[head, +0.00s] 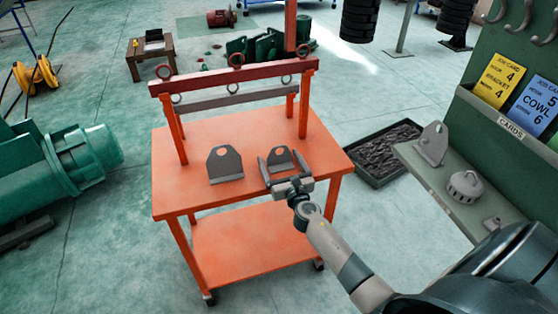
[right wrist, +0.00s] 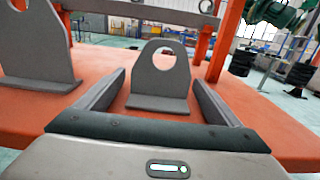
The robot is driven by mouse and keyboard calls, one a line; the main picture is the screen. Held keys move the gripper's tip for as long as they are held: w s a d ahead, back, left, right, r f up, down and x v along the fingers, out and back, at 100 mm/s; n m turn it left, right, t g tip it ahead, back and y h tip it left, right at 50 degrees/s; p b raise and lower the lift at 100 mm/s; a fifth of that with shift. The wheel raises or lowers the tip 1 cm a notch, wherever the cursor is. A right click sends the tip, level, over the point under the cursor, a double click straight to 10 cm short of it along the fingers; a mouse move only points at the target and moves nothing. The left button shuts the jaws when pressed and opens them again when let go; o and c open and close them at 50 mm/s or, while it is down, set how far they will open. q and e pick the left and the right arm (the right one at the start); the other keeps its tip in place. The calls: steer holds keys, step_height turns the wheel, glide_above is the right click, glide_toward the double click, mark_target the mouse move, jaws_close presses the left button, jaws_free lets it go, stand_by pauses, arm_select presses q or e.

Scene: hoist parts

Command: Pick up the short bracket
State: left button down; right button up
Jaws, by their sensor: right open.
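The short bracket (head: 281,156), a dark grey upright plate with a hole and a flat foot, stands on the orange table. It also shows in the right wrist view (right wrist: 158,82). My right gripper (head: 283,161) is open, with one finger on each side of the bracket. In the right wrist view a gap shows between the fingers and its sides. A taller bracket (head: 225,163) of the same kind stands to the left, and part of it shows in the right wrist view (right wrist: 38,45). My left gripper is out of view.
A red beam (head: 235,77) with hanging rings spans the rear of the orange table (head: 180,152). At right, a green shelf (head: 425,172) holds another bracket (head: 433,144) and a round grey part (head: 466,187). A dark tray (head: 384,181) lies on the floor behind.

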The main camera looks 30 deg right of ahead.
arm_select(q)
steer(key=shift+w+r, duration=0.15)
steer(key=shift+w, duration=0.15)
arm_select(e)
steer(key=shift+w, duration=0.15)
steer(key=shift+r, duration=0.1)
steer(key=c, duration=1.6)
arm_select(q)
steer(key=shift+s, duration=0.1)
arm_select(e)
steer(key=shift+d, duration=0.1)
